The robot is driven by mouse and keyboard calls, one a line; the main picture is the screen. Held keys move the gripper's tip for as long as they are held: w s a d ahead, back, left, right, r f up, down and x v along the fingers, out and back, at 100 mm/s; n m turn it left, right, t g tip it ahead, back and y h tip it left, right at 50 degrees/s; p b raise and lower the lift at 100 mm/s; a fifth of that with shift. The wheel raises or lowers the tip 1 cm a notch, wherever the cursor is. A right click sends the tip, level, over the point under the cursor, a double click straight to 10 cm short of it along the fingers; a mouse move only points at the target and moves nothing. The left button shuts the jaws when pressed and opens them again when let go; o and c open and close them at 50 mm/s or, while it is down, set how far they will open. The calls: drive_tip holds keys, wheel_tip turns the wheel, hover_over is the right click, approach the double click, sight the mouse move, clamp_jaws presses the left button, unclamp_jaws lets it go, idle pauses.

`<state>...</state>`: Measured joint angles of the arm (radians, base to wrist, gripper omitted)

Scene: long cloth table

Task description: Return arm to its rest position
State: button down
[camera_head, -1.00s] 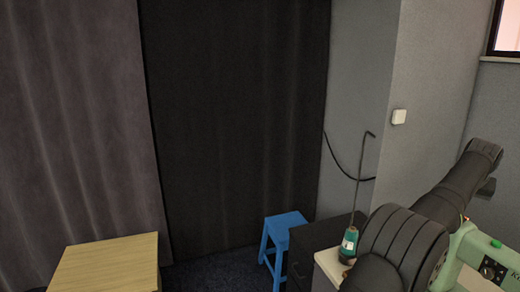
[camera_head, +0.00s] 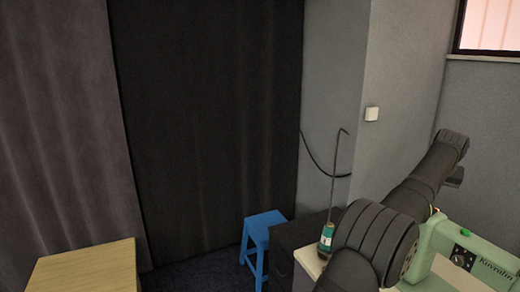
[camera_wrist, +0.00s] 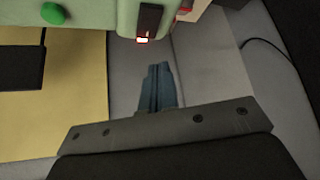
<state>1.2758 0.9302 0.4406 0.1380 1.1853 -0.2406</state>
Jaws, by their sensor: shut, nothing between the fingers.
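My arm (camera_head: 375,240) stretches across the right side of the head view, from the bottom towards the back wall. In the wrist view my gripper (camera_wrist: 157,70) shows two blue-grey fingers lying together, with nothing between them. Its fingertips point towards a pale green machine (camera_wrist: 105,15) with a green knob and a lit red light; I cannot tell how far apart they are. In the head view the gripper's fingers cannot be made out. The green machine (camera_head: 465,240) stands behind and right of my arm there, partly hidden by it.
A teal bottle-like object (camera_head: 326,238) with a tall bent rod stands on a pale surface (camera_head: 308,262) just left of my arm. A blue stool (camera_head: 262,225), a dark cabinet (camera_head: 295,232) and a wooden table (camera_head: 85,272) are further left. Dark curtains (camera_head: 210,120) hang behind.

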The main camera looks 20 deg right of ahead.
drive_tip(key=shift+s+d+r+m+h, duration=0.1)
drive_tip(key=shift+s+d+m+h, duration=0.1)
drive_tip(key=shift+d+h, duration=0.15)
drive_tip(key=shift+s+d+m+h, duration=0.15)
drive_tip(key=shift+d+m+h, duration=0.1)
drive_tip(key=shift+d, duration=0.2)
drive_tip(key=shift+s+d+f+m+h, duration=0.35)
drive_tip(key=shift+s+f+h, duration=0.2)
drive_tip(key=shift+f, duration=0.2)
drive_tip(key=shift+s+d+f+m+h, duration=0.1)
drive_tip(key=shift+s+f+m+h, duration=0.5)
drive_tip(key=shift+s+f, duration=0.35)
drive_tip(key=shift+s+a+f+m+h, duration=0.2)
drive_tip(key=shift+s+f+m+h, duration=0.2)
drive_tip(key=shift+s+f+h, duration=0.4)
